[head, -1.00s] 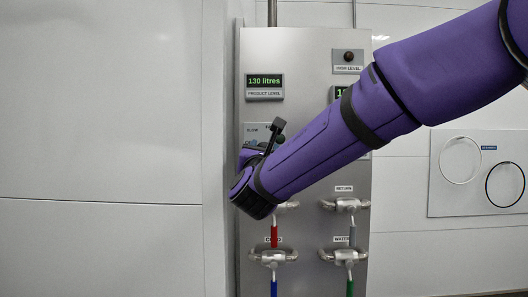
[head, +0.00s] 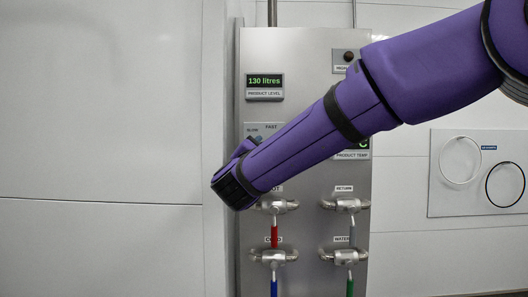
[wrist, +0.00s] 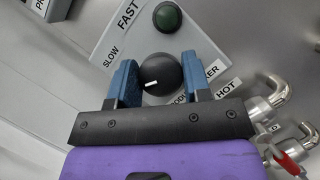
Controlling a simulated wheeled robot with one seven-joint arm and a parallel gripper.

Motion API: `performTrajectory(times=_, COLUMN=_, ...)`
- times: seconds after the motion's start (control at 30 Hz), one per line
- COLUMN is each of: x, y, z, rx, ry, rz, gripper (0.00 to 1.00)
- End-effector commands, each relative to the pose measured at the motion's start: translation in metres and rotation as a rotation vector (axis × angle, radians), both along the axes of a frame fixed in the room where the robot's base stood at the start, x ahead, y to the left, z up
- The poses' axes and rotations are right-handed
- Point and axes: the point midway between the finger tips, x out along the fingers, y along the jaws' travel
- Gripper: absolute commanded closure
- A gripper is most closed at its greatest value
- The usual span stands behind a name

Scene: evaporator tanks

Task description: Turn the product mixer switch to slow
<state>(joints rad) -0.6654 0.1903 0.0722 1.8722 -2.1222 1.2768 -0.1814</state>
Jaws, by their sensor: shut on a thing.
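The product mixer switch is a round black knob (wrist: 163,72) with a white pointer mark, on a grey plate (wrist: 190,38). The wrist view shows the plate rotated, with SLOW and FAST labels and a dark green round lamp or button (wrist: 167,17). My gripper (wrist: 158,62) has its blue fingers on either side of the knob, shut on it. The pointer aims left and slightly down in that view, a little below the SLOW label's direction. The lower label is partly covered by a finger. In the head view my purple arm hides the knob; the plate's top (head: 258,128) shows.
The steel panel (head: 300,60) carries a product level display (head: 264,81) reading 130 litres and a partly hidden temperature display (head: 363,143). Below the arm are several valves, with red (head: 274,236) and green (head: 350,286) handles among them. The white wall at left is clear.

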Motion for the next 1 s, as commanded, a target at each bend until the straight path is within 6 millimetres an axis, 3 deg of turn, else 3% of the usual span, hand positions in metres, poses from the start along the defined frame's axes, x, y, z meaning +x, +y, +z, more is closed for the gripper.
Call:
performTrajectory(times=0.4, x=0.0001, y=-0.0001, z=-0.0003, rx=0.236, ry=-0.008, rz=0.0, gripper=0.79)
performTrajectory(times=1.0, x=-0.0001, y=0.0001, z=-0.0007, rx=0.287, ry=-0.008, rz=0.0, gripper=0.79)
